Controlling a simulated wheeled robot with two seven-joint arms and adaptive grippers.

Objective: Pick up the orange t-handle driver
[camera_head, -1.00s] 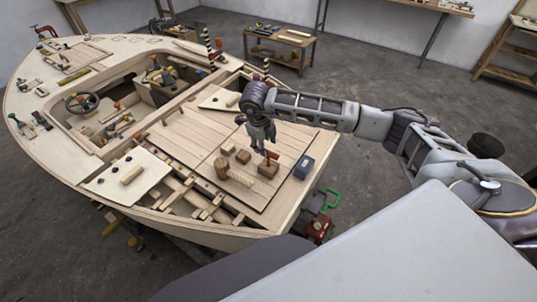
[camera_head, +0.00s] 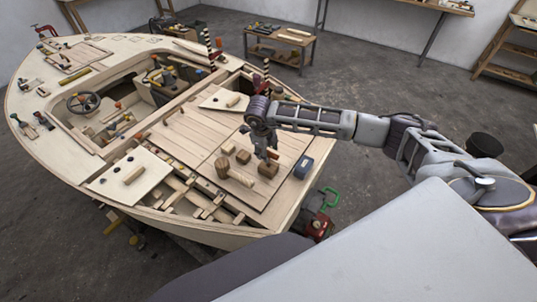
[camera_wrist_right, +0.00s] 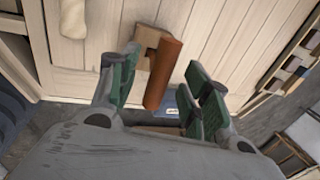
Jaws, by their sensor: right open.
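The orange t-handle driver (camera_head: 273,155) stands at a wooden block (camera_head: 268,170) on the plywood deck, mostly hidden by my gripper in the head view. In the right wrist view its orange-brown handle (camera_wrist_right: 164,72) shows between the fingers, with the block (camera_wrist_right: 147,38) behind it. My right gripper (camera_head: 267,152) is open over the driver. In the wrist view its green-padded fingers (camera_wrist_right: 163,88) lie either side of the handle, with gaps showing. My left gripper is in neither view.
On the deck (camera_head: 185,145) near the gripper are small wooden blocks (camera_head: 243,157), a pale ridged piece (camera_head: 241,178) and a blue box (camera_head: 303,167). A red can with a green handle (camera_head: 318,222) stands beside the hull.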

